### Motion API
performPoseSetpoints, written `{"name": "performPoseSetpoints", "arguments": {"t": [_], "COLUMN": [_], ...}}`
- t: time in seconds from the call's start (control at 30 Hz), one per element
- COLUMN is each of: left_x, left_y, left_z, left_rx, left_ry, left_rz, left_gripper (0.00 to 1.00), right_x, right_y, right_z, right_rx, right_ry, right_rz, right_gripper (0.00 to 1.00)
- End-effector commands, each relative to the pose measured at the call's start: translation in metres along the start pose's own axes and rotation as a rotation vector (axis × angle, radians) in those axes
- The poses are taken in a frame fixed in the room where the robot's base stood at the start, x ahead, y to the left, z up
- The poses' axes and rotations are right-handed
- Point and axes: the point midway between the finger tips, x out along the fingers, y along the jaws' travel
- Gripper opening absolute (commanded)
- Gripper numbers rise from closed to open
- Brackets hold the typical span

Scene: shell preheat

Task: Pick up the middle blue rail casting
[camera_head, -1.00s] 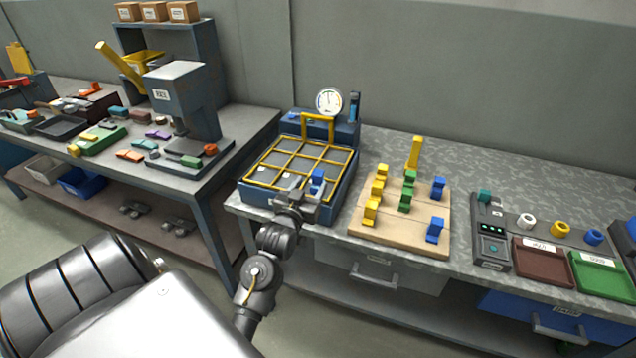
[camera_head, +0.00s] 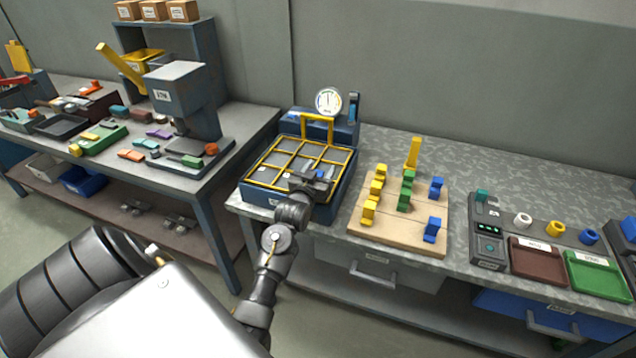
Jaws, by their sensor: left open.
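Two blue rail castings stand on the right side of the wooden board, a far one (camera_head: 437,187) and a near one (camera_head: 432,230), with a bare gap between them. Another small blue piece (camera_head: 320,174) shows only as a sliver at the right part of the yellow-gridded heater tray (camera_head: 262,182), mostly hidden by my left gripper. My left gripper (camera_head: 314,181) is open over the right part of the tray. Whether its fingers touch the blue piece cannot be told. My right gripper is not in view.
The wooden board (camera_head: 400,240) also holds yellow and green castings. A gauge (camera_head: 328,102) rises behind the tray. A control box (camera_head: 488,228), a brown tray (camera_head: 536,258) and a green tray (camera_head: 597,275) lie to the right. A press (camera_head: 180,90) stands on the left bench.

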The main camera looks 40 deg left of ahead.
Motion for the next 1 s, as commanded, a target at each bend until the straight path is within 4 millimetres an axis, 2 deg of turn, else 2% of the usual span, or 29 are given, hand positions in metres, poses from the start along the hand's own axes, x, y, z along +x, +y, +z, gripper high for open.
{"name": "performPoseSetpoints", "arguments": {"t": [0.07, 0.47, 0.8, 1.0], "left_x": [0.0, 0.0, 0.0, 0.0], "left_y": [0.0, 0.0, 0.0, 0.001], "left_z": [0.0, 0.0, -0.003, -0.025], "left_rx": [0.0, 0.0, 0.0, 0.0], "left_ry": [0.0, -0.001, 0.001, 0.007], "left_rz": [0.0, 0.001, 0.001, 0.001], "left_gripper": [0.55, 0.04, 0.02, 0.02], "right_x": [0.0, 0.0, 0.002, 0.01], "right_y": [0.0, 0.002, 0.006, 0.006], "right_z": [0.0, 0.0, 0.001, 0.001], "right_rx": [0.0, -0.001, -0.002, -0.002], "right_ry": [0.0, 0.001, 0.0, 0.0], "right_rz": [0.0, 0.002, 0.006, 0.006], "right_gripper": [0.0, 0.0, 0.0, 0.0]}}
